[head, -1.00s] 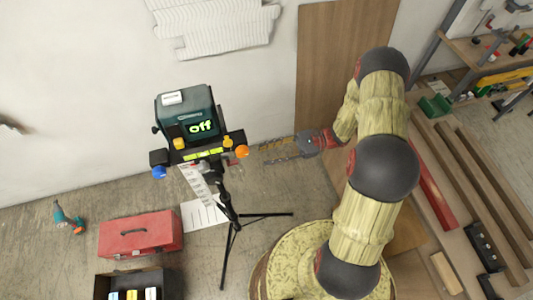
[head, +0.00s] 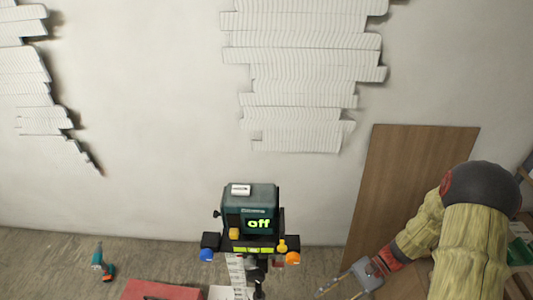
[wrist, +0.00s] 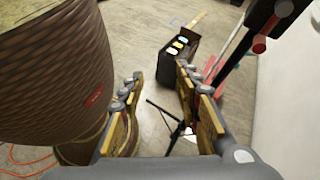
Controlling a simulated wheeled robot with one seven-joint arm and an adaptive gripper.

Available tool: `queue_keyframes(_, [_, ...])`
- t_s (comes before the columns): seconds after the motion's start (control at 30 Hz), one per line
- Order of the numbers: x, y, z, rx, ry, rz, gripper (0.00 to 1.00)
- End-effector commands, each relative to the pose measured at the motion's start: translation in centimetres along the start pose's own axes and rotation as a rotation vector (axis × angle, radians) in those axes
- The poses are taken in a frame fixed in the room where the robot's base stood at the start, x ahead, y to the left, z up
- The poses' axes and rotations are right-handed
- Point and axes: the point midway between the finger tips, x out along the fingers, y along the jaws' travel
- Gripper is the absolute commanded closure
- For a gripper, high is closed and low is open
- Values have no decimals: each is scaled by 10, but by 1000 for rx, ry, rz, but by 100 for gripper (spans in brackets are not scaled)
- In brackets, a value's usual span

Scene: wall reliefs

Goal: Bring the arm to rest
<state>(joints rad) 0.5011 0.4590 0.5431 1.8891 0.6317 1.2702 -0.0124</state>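My arm shows at the right edge of the head view, wrapped in pale yellow covers with dark joints, bent downward. My gripper (head: 342,289) is at the bottom right of the head view, pointing down and left. The gripper does not touch the instrument.
White ribbed reliefs (head: 300,75) are on the wall, with another at left. A brown board (head: 400,180) leans behind my arm. A red toolbox (head: 160,290) and a teal drill (head: 99,260) are on the floor. The wrist view shows a black case (wrist: 176,62) and thin tripod legs.

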Motion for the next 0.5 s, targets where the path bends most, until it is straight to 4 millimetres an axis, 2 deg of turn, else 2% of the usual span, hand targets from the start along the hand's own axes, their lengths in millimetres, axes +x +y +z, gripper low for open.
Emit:
queue_keyframes(0.23, [-42,15,41,-213,297,221,67])
queue_keyframes(0.5, [-88,16,92,-461,616,402,67])
